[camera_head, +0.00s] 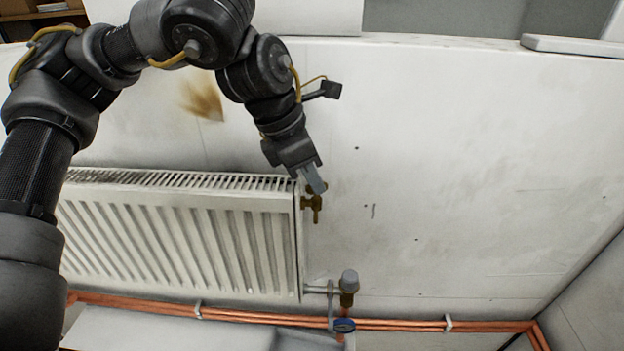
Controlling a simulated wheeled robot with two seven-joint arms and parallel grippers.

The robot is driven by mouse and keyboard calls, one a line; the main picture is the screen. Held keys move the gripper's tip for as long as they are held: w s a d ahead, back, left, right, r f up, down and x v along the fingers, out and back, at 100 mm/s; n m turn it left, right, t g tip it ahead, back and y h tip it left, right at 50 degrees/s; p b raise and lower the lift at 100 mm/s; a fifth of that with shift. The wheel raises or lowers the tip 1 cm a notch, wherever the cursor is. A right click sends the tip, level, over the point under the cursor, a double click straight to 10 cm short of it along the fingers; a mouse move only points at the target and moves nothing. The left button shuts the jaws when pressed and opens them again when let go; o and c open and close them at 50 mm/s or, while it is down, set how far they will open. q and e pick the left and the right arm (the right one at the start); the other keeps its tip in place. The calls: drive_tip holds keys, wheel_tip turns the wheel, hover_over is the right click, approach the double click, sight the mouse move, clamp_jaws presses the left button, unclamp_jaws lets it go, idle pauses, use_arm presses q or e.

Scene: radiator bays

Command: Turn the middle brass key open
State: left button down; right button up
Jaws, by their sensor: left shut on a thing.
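A brass key (316,205) sits at the upper right corner of the white radiator (200,240), on a small brass valve. My left gripper (314,184) reaches down from above, and its fingers are shut on the top of the brass key. The fingers cover part of the key, so its exact turn is hard to tell. Only one brass key shows in this view. My right gripper is not in view.
A grey-capped valve (349,283) and a blue ring (344,325) stand at the radiator's lower right. Copper pipes (400,325) run along the wall's bottom. The white wall (470,170) to the right is clear. A ledge (570,46) runs along the top.

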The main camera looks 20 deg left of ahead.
use_arm(q)
drive_tip(key=n, duration=0.2)
drive_tip(key=n+t+y+b, duration=0.1)
drive_tip(key=n, duration=0.2)
drive_tip(key=shift+s+d+f+y, duration=0.1)
drive_tip(key=shift+s+f+y, duration=0.1)
drive_tip(key=shift+y, duration=0.1)
drive_tip(key=n+y, duration=0.1)
drive_tip(key=n, duration=0.1)
drive_tip(key=n+b, duration=0.1)
drive_tip(key=n, duration=0.2)
drive_tip(key=shift+d+t+y, duration=0.1)
drive_tip(key=shift+t+y, duration=0.3)
drive_tip(key=shift+n, duration=0.3)
drive_tip(key=c, duration=1.6)
unclamp_jaws()
drive_tip(key=shift+r, duration=0.5)
drive_tip(key=v, duration=1)
drive_tip(key=shift+s+f+b, duration=0.1)
drive_tip(key=shift+s+b, duration=0.05)
drive_tip(key=shift+b, duration=0.2)
